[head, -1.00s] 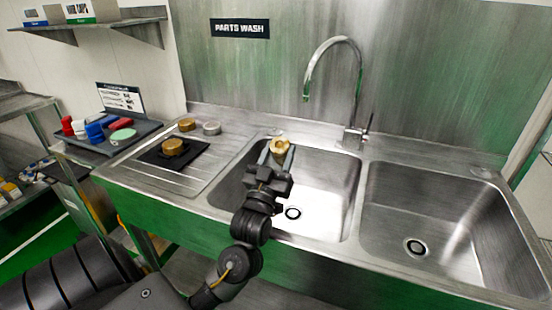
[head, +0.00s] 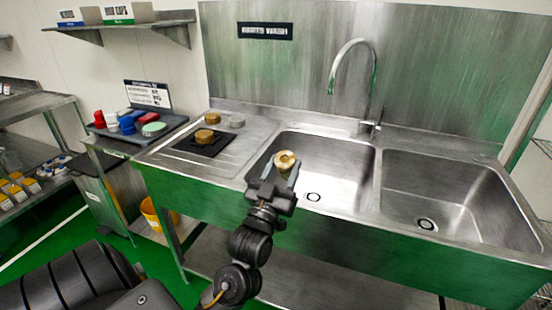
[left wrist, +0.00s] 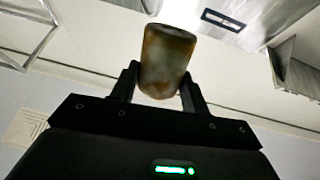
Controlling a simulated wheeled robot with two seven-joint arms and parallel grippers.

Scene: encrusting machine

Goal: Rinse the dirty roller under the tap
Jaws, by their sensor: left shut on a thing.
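My left gripper (head: 272,178) is shut on the dirty roller (head: 286,160), a short tan-brown cylinder. In the head view it is held over the front left part of the left sink basin (head: 335,165). In the left wrist view the roller (left wrist: 166,60) sits between the two fingers and shows brown smears over a pale surface. The tap (head: 370,85) is a tall curved spout behind the basins, to the right of the roller and apart from it. No water stream shows. My right gripper is not in view.
On the drainboard at left are a dark mat (head: 190,147) with a brown round part (head: 204,136) on it, another brown part (head: 213,118) and a grey ring (head: 237,121). A tray (head: 125,140) with coloured parts stands further left. The right basin (head: 440,190) is empty.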

